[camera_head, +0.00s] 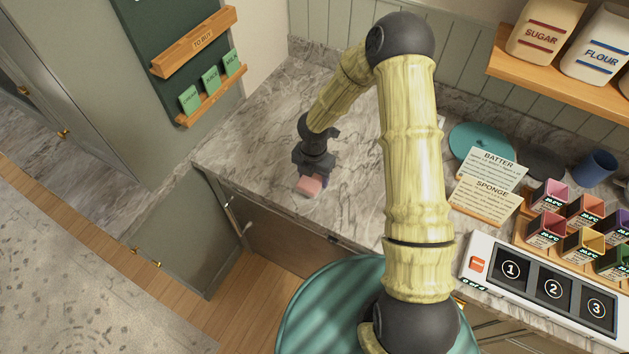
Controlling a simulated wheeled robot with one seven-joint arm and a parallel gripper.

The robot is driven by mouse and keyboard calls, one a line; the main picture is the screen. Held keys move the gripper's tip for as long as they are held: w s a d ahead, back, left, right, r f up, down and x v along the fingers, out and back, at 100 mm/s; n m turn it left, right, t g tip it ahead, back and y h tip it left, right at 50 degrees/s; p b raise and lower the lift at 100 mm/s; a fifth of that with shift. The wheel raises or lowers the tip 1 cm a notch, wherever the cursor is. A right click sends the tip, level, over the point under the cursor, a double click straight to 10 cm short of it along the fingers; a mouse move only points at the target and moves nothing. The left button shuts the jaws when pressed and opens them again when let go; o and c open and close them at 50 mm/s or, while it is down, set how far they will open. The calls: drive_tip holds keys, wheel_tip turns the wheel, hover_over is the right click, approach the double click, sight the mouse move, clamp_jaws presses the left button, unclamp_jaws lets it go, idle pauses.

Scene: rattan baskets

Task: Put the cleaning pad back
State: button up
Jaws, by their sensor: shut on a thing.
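The cleaning pad seems to be the small pink block (309,186) at the left part of the marble counter, near its front edge. My gripper (312,176) points down over it and is shut on it. The gripper's dark body hides part of the block. I cannot tell whether the block touches the counter or is held just above it.
Below the counter's front edge, a cabinet door (185,235) stands open. A teal round surface (320,300) is in front. Recipe cards (484,200), several coloured boxes (585,210) and a numbered white tray (470,270) fill the right side. The counter around my gripper is clear.

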sight(315, 183)
drive_tip(key=shift+s+d+r, duration=0.1)
drive_tip(key=shift+s, duration=0.05)
drive_tip(key=shift+d+f, duration=0.1)
drive_tip(key=shift+f, duration=0.3)
drive_tip(key=shift+f+p, duration=0.35)
drive_tip(key=shift+f, duration=1.2)
drive_tip(key=shift+f, duration=0.1)
drive_tip(key=o, duration=0.9)
drive_tip(key=shift+o, duration=0.2)
drive_tip(key=shift+r, duration=0.2)
